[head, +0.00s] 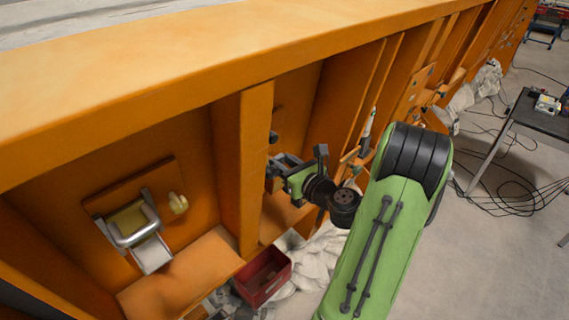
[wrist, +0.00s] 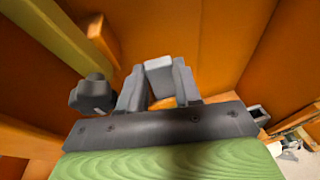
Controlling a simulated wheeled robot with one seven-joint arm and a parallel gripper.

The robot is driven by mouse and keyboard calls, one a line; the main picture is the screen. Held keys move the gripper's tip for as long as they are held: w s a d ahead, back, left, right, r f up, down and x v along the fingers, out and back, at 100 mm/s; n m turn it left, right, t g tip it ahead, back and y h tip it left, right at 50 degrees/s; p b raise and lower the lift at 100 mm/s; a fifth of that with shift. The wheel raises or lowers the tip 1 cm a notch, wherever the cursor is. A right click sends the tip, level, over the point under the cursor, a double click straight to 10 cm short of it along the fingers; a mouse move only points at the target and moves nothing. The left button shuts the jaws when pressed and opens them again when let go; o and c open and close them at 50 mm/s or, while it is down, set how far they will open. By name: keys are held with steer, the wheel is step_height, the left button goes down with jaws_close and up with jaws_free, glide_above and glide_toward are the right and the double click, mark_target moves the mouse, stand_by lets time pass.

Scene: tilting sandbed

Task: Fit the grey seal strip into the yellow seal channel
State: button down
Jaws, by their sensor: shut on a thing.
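My gripper (wrist: 158,84) is shut on a light grey piece (wrist: 159,66), which looks like the seal strip, seen end-on between the dark grey fingers. In the head view my gripper (head: 279,168) is inside an orange bay, just right of an upright post. The held strip cannot be made out there. A dull yellow bar (wrist: 48,44), probably the seal channel, runs diagonally across the upper left of the wrist view. The strip is apart from it in the picture. I cannot pick out the channel in the head view.
A dark grey knob-like part (wrist: 91,96) is close to the left finger. The orange post (head: 255,165) stands beside my gripper.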

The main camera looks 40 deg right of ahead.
steer(key=shift+f, duration=0.1)
steer(key=c, duration=0.9)
jaws_free()
steer(key=shift+c, duration=0.2)
steer(key=shift+o, duration=1.2)
steer(key=shift+d, duration=0.15)
steer(key=shift+c, duration=0.9)
steer(key=shift+o, duration=0.6)
